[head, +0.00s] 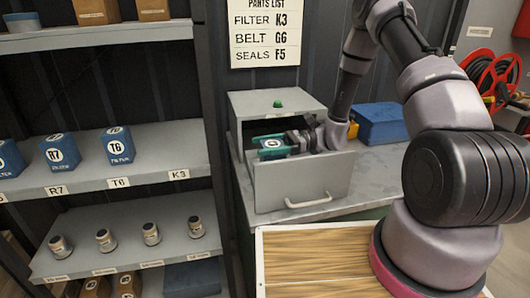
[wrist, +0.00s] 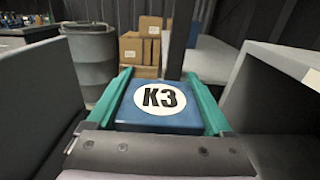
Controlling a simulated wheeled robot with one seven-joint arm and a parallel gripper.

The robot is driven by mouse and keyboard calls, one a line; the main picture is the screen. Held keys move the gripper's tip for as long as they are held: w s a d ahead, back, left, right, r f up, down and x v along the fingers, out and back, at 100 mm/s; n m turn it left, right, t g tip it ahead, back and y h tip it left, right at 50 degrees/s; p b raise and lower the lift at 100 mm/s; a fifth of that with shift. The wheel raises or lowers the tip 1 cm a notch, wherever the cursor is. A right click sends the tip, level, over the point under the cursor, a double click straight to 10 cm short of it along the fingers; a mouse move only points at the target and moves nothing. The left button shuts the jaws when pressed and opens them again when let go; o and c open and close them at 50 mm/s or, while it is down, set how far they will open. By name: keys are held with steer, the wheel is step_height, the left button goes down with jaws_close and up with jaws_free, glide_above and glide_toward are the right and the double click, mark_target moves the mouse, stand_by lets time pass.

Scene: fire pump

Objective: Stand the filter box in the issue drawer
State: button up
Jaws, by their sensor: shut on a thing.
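My gripper (head: 271,143) is at the open issue drawer (head: 302,182), its green fingers level with the drawer's upper part. It is shut on a blue filter box (wrist: 160,122) with a white round label reading K3. In the wrist view the green fingers of my gripper (wrist: 166,105) lie along both sides of the box. In the head view only a little of the filter box (head: 272,145) shows between the fingers. The drawer's front panel hides the box's lower part, so I cannot tell whether it touches the drawer floor.
The drawer's grey cabinet (head: 276,103) has a green knob on top. A blue case (head: 381,123) stands on the bench to the right. The shelf (head: 111,155) at left holds blue boxes marked R7 and T6; its K3 place is empty. A parts list (head: 265,33) hangs above.

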steer(key=shift+f, duration=1)
steer(key=shift+f, duration=0.15)
steer(key=o, duration=1.5)
steer(key=shift+o, duration=0.2)
